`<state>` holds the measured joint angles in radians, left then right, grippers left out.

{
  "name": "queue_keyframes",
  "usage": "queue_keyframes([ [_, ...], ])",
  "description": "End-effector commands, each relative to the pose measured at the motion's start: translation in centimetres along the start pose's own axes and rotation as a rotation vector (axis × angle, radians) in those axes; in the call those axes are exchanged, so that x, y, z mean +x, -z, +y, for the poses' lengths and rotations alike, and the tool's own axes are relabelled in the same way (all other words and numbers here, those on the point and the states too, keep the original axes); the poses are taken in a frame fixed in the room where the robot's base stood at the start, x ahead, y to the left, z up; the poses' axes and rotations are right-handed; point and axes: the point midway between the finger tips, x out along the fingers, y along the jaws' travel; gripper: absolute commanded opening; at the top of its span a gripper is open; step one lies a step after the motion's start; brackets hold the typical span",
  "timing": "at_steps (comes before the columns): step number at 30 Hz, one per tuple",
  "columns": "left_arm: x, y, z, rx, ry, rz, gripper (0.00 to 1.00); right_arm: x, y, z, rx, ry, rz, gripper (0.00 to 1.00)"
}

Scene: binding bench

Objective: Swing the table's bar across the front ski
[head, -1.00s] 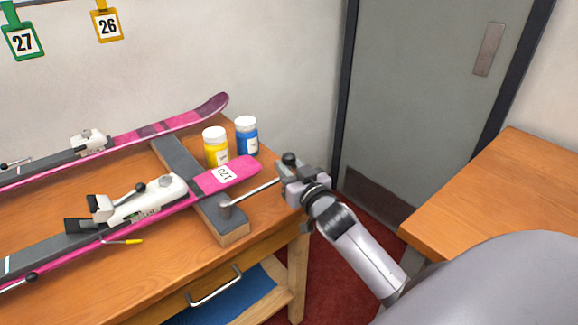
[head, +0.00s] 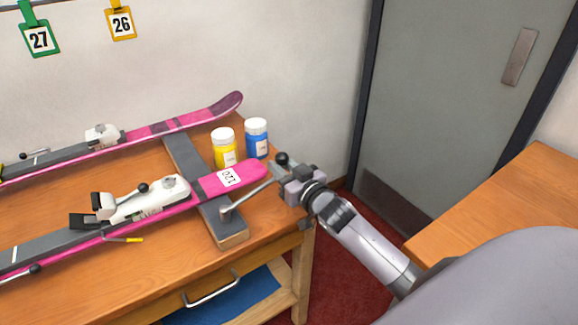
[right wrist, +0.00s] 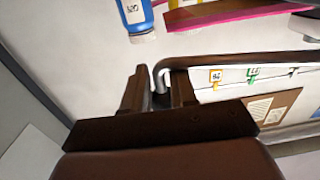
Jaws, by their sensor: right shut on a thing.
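The front ski (head: 236,178) is pink and grey, with a white 120 label and a white binding (head: 150,199). It lies over a dark crosspiece (head: 222,228) on the wooden table. The bar (head: 248,197) is a thin metal rod rising from a pivot on the crosspiece's near end. It slants right and back beside the ski's rounded tip; I cannot tell whether it overlaps the edge. My right gripper (head: 286,177) is shut on the bar's outer end, near a black ball knob (head: 282,158). In the right wrist view the bent rod (right wrist: 159,74) sits between the fingers. My left gripper is out of view.
A yellow jar (head: 224,150) and a blue jar (head: 257,140) stand close behind the ski tip. A second pink ski (head: 190,117) lies at the back. A second table (head: 500,205) stands at the right, and a grey door (head: 450,110) is behind.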

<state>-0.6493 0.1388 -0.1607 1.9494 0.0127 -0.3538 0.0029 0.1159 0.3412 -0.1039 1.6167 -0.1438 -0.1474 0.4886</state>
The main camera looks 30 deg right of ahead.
Motion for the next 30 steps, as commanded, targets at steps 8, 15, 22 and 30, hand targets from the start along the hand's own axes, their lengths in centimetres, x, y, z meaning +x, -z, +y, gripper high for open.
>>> queue_keyframes([
  [8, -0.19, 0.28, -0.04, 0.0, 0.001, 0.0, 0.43, 0.77, 1.08, 0.24, -0.003, 0.038, 0.024, 0.0],
  [15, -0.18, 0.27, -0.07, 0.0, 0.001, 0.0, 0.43, 0.77, 1.1, 0.31, -0.003, 0.036, 0.025, 0.33],
  [22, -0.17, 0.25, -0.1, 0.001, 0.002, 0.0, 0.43, 0.71, 0.72, 0.24, 0.001, 0.036, 0.016, 0.53],
  [30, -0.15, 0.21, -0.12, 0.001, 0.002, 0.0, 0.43, -0.13, 0.38, 0.23, 0.003, 0.036, 0.01, 0.53],
])
